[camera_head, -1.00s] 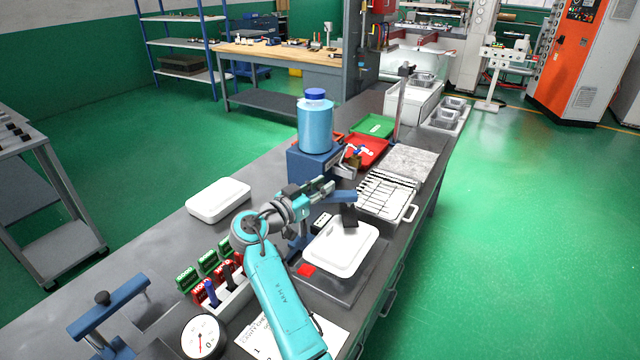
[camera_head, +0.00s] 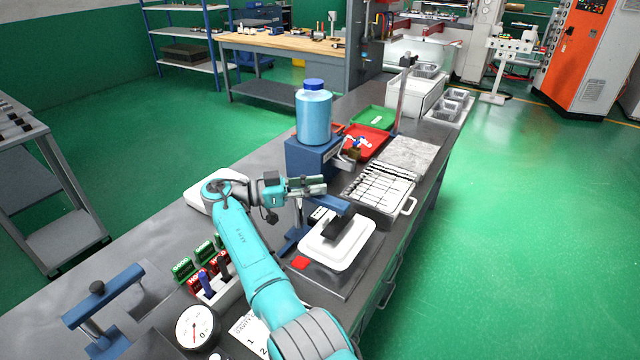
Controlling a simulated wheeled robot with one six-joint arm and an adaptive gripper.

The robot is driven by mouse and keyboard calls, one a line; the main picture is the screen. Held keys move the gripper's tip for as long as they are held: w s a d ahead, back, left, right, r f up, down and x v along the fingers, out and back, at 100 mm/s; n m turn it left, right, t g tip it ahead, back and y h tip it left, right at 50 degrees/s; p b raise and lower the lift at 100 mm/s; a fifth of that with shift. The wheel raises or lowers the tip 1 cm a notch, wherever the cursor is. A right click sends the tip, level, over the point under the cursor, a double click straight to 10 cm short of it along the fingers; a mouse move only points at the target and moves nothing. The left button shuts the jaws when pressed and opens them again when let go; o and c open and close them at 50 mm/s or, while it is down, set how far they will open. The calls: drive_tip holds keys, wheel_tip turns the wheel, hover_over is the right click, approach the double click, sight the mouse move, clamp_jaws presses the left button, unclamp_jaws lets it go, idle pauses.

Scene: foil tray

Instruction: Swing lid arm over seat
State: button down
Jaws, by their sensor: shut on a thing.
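The blue lid arm (camera_head: 332,205) reaches out from its blue post (camera_head: 298,215). A dark pad (camera_head: 346,234) hangs from its outer end, over the white tray-shaped piece (camera_head: 325,255) on the dark seat plate (camera_head: 335,280). I cannot tell whether the pad touches the white piece. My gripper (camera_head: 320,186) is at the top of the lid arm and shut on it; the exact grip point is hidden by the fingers.
A blue jar on a blue stand (camera_head: 308,158) is close behind my gripper. A wire-rack tray (camera_head: 380,190) lies right of it. Another white lid (camera_head: 198,196) is partly behind my arm. Colored switches (camera_head: 203,275) and a dial gauge (camera_head: 196,327) are in front.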

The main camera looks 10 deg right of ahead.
drive_tip(key=shift+s+f+g, duration=0.1)
drive_tip(key=shift+f+g, duration=0.1)
drive_tip(key=shift+g, duration=0.1)
drive_tip(key=c, duration=1)
unclamp_jaws()
drive_tip(key=shift+a, duration=0.1)
drive_tip(key=shift+r, duration=0.1)
wheel_tip(320, 180, up, 10)
